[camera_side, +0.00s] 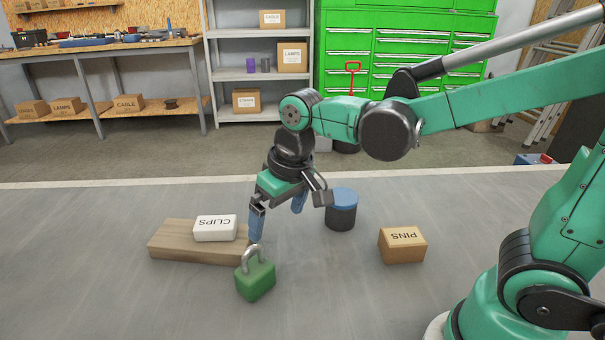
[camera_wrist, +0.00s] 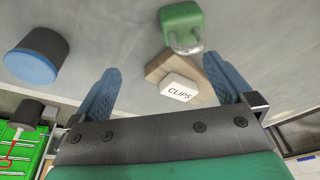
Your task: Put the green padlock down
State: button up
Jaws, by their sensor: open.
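The green padlock (camera_side: 255,281) with a grey shackle stands on the grey surface, shackle up, just in front of a wooden board. My gripper (camera_side: 277,222) is open and empty above and behind it, its blue fingers apart. In the side view the left fingertip overlaps the top of the shackle. In the wrist view the padlock (camera_wrist: 181,20) lies beyond the fingertips of my gripper (camera_wrist: 163,78), clear of both. Nothing is between the fingers there except a view of the board and the white CLIPS box.
The white CLIPS box (camera_side: 215,228) rests on the wooden board (camera_side: 178,242), left of the padlock. A dark cylinder with a blue top (camera_side: 341,211) stands behind right, and a brown PINS box (camera_side: 402,246) further right. The front of the surface is free.

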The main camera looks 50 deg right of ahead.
aim_at(252, 247)
jog(key=w+a+f+g, duration=0.2)
jog(key=a+f, duration=0.1)
jog(key=shift+w+a, duration=0.1)
jog(key=shift+a, duration=0.05)
jog(key=shift+w+a+f+g, duration=0.1)
jog(key=shift+a+f+g, duration=0.15)
jog(key=shift+f+g, duration=0.2)
jog(key=shift+f, duration=2.8)
grip_shut()
